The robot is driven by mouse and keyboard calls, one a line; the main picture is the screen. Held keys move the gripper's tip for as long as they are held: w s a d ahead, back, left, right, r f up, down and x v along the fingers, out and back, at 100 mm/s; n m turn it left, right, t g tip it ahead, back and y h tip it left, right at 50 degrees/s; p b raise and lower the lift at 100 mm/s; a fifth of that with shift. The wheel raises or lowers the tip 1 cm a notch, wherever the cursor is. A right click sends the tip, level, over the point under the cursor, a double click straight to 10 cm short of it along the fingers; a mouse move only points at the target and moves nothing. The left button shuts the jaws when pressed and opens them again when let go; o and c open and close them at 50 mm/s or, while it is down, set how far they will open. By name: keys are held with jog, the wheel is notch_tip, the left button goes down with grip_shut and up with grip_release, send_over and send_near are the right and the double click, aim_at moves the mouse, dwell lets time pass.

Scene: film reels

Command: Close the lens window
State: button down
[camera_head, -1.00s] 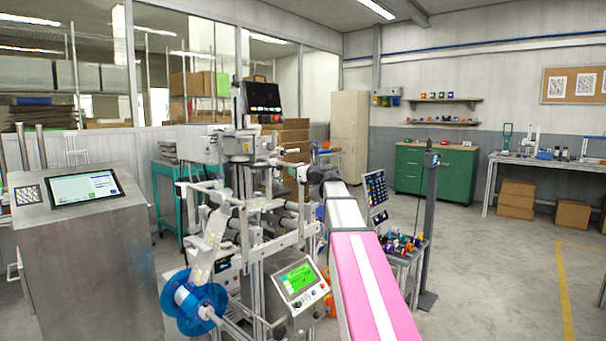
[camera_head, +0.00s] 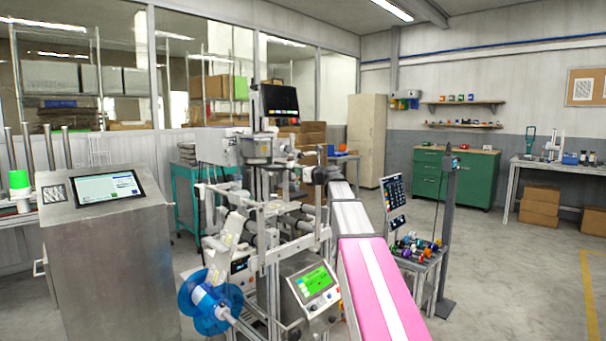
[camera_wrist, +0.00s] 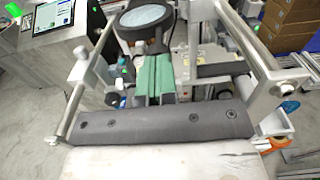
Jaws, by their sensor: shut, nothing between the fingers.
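My gripper (camera_wrist: 153,58) shows in the wrist view as two green fingers side by side, shut and empty, reaching forward from a grey palm with bolts. Just beyond the fingertips is a round, pale, glass-like disc (camera_wrist: 145,17) in a dark rim, cut by the top edge. It looks like the lens window, but whether it stands open or closed cannot be told. Touching or apart from my fingertips is unclear. In the head view the metal-framed machine (camera_head: 262,215) stands in the middle; its grey camera-like head (camera_head: 259,146) is high on it. My arm is not in this view.
A steel console with a screen (camera_head: 107,187) stands left of the machine. A blue reel (camera_head: 207,302) sticks out at its front. A pink belt (camera_head: 370,290) runs off at right. Frame bars flank my gripper closely in the wrist view. Open floor lies at the far right.

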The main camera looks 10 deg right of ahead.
aim_at(278, 167)
jog(key=x, duration=1.4)
jog(key=shift+w, duration=0.1)
jog(key=v, duration=1.4)
jog(key=s+a+f+n+g+h, duration=0.15)
jog(key=s+f+n, duration=0.35)
jog(key=f, duration=0.6)
jog(key=s+a+f+n+g+h, duration=0.1)
jog(key=s+f+n+g, duration=0.3)
jog(key=f, duration=0.6)
jog(key=s+a+f+n+g+h, duration=0.15)
jog(key=s+f+n, duration=0.4)
jog(key=f, duration=0.55)
jog(key=s+d+f+n+g+h, duration=0.2)
jog(key=s+f+n+g+h, duration=0.1)
jog(key=s+f+n, duration=0.4)
jog(key=s+d+f+n+g+h, duration=0.3)
jog(key=s+f+n, duration=0.4)
jog(key=s+f, duration=0.7)
jog(key=s+g, duration=0.1)
jog(key=s, duration=0.3)
jog(key=shift+s+d+g+h, duration=0.15)
jog(key=shift+d+g+h, duration=0.15)
jog(key=shift+d, duration=0.05)
